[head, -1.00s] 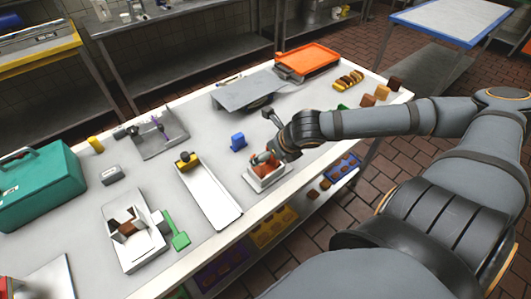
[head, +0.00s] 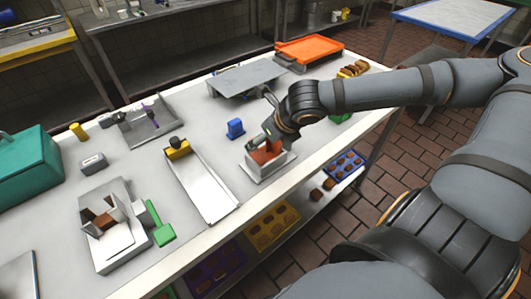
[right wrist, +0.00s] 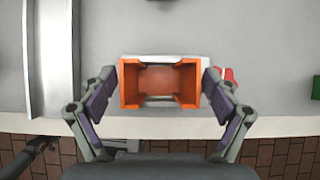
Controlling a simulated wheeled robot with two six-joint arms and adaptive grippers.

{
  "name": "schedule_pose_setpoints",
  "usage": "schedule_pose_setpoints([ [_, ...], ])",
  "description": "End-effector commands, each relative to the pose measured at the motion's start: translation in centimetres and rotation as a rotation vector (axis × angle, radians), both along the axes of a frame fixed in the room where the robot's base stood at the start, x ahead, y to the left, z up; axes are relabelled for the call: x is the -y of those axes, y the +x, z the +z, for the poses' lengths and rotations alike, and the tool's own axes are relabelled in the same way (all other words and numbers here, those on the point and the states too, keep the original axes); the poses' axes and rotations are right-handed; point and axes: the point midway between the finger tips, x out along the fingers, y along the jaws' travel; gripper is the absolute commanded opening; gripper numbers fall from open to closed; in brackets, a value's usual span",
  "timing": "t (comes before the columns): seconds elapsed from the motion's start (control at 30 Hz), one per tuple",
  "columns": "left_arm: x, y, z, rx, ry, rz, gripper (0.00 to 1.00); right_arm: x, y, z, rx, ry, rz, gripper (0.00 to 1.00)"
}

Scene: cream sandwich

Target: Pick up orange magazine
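The orange magazine (head: 268,152) is an open box-like holder in a white tray-like stand (head: 265,175) near the table's front edge. In the right wrist view the magazine (right wrist: 130,85) sits centred between my right gripper's two fingers (right wrist: 159,97). The fingers are spread wide, one on each side. A narrow gap seems to show at the left pad; whether the right pad touches is hard to tell. In the head view my right gripper (head: 262,140) partly hides the magazine. My left gripper is not in view.
A blue block (head: 235,128) stands just behind the stand. A long white tray (head: 203,188) lies to the left, with a green scoop-like item (head: 162,234) beyond it. A red item (right wrist: 228,76) lies by the right finger. The table's front edge is close.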

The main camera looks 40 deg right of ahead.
Motion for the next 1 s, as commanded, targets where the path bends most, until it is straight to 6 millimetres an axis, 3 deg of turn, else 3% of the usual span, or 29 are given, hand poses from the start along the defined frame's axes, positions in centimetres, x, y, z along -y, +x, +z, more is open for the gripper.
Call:
schedule_pose_setpoints([
  [0.07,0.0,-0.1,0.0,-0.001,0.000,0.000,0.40,0.0,0.0,0.0,0.000,0.000,0.000,0.70],
  [0.43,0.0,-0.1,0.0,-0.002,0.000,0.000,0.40,0.0,0.0,0.0,-0.001,0.000,0.000,0.20],
  [0.77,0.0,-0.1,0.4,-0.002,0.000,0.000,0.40,0.0,0.0,0.8,0.001,0.001,-0.001,0.20],
  [1.0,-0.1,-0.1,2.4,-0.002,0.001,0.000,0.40,0.0,0.1,5.2,0.005,-0.002,0.000,0.20],
])
